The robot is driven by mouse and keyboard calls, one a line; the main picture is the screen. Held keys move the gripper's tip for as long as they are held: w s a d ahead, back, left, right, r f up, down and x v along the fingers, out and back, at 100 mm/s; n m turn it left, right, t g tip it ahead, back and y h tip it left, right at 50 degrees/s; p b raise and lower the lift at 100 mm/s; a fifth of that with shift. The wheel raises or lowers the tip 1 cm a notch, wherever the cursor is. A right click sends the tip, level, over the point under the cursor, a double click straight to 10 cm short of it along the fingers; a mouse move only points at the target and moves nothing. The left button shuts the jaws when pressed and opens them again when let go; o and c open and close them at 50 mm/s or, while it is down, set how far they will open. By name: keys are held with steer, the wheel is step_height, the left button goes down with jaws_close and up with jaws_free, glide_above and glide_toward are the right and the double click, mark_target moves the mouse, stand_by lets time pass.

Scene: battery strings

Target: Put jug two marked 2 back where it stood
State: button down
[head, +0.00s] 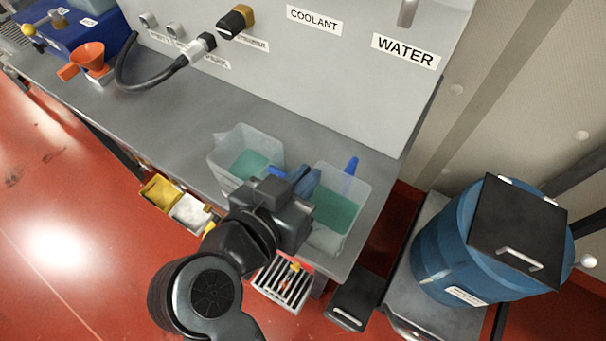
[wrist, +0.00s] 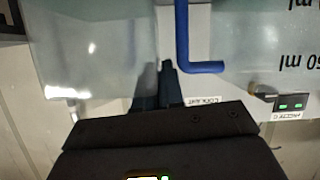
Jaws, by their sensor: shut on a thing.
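Two clear square jugs with green liquid and blue handles show in the head view. The left jug (head: 225,160) stands on the grey bench. The right jug (head: 352,190) is close beside it, near the bench's right end. No number shows on either. My gripper (head: 306,181) is at the gap between them, shut on a jug part; my arm hides the exact grip. In the wrist view my fingers (wrist: 158,85) are together, next to a blue handle (wrist: 183,35) and a jug wall with upside-down ml marks (wrist: 300,62). I cannot tell the jug's height above the bench.
A grey panel with COOLANT (head: 314,19) and WATER (head: 405,51) labels rises behind the jugs. A blue drum (head: 450,240) stands right of the bench. An orange funnel (head: 88,58) and black hose (head: 150,82) are at left. The bench between them and the jugs is clear.

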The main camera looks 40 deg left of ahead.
steer(key=c, duration=1.5)
jaws_free()
steer(key=shift+c, duration=0.2)
steer(key=v, duration=1.2)
steer(key=shift+r, duration=0.15)
